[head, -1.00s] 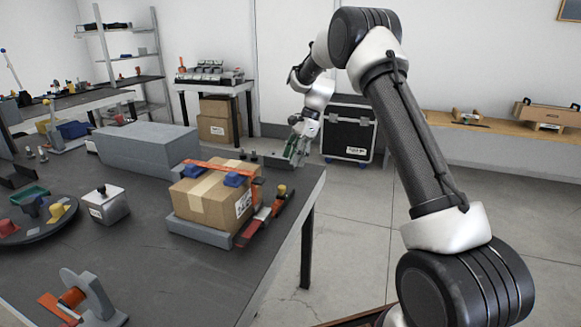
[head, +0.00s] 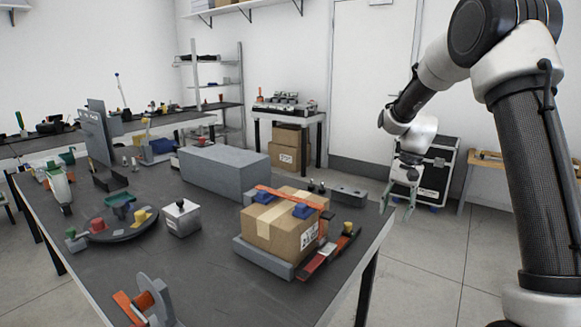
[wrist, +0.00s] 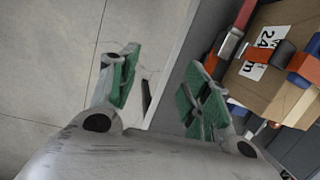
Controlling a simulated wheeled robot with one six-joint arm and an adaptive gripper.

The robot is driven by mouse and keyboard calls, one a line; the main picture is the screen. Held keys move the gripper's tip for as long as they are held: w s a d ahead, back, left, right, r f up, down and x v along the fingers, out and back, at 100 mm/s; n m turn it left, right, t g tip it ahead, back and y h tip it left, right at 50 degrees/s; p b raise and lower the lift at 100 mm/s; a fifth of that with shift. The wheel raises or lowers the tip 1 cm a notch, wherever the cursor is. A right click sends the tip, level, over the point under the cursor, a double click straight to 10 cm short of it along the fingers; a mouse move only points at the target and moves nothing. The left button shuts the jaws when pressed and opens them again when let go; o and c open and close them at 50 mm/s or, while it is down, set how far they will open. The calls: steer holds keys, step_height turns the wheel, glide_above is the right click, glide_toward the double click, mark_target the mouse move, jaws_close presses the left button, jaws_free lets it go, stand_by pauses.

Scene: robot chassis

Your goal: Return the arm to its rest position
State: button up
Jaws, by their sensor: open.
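My gripper (head: 400,198) hangs fingers-down just off the right edge of the dark workbench (head: 190,265) in the head view. In the wrist view my gripper (wrist: 160,90) has its two green-padded fingers spread apart with nothing between them. The floor and the bench edge show between and beyond the fingers. My arm rises from the lower right of the head view, bends at the top and reaches down to the gripper.
A strapped cardboard box (head: 286,232) sits in a grey holder on the bench, near the gripper's side; the box also shows in the wrist view (wrist: 270,85). A grey block (head: 225,172) lies behind it. A black case (head: 437,180) stands on the floor beyond.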

steer(key=s+d+r+n+t, duration=0.1)
steer(key=s+r, duration=0.4)
steer(key=s, duration=0.5)
steer(key=s+d+r+n+t+h, duration=0.1)
steer(key=s+r, duration=0.4)
steer(key=s, duration=0.6)
steer(key=s+d+r+n+t+h, duration=0.1)
steer(key=s+d+r+n+t, duration=0.2)
steer(key=s, duration=0.7)
steer(key=shift+s+d+r+n+t, duration=0.2)
steer(key=shift+r+n+t, duration=0.35)
steer(key=shift+r, duration=0.4)
